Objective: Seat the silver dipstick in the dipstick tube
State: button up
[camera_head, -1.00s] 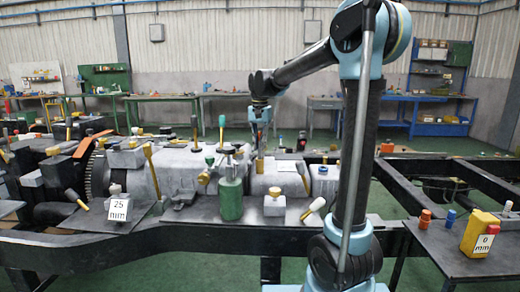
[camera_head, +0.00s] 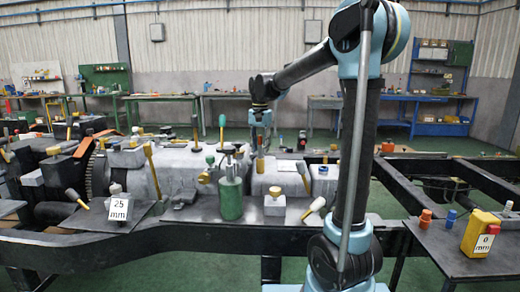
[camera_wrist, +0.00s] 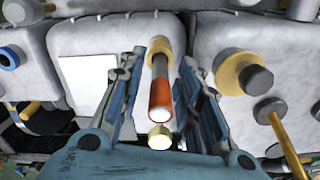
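My gripper (camera_head: 261,146) hangs over the middle of the grey engine in the head view. In the wrist view my gripper (camera_wrist: 161,58) has its two blue fingers apart, with visible gaps on both sides of a rod. That rod (camera_wrist: 160,75) has a grey shaft, an orange-red band and a whitish end. It runs up to a pale yellow collar (camera_wrist: 159,46) on the engine casing. A yellowish round cap (camera_wrist: 159,137) shows below its whitish end. I cannot tell for sure which of these parts is the silver dipstick or the dipstick tube.
A yellow collar with a dark knob (camera_wrist: 240,74) and a dark knob with a yellow stem (camera_wrist: 270,110) stand close right of my fingers. A green cylinder (camera_head: 230,199) stands in front of the engine. A side table (camera_head: 455,248) at right holds a yellow box (camera_head: 481,234).

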notch_tip(320, 180, up, 12)
jog(key=shift+f, duration=0.1)
dwell(0.4)
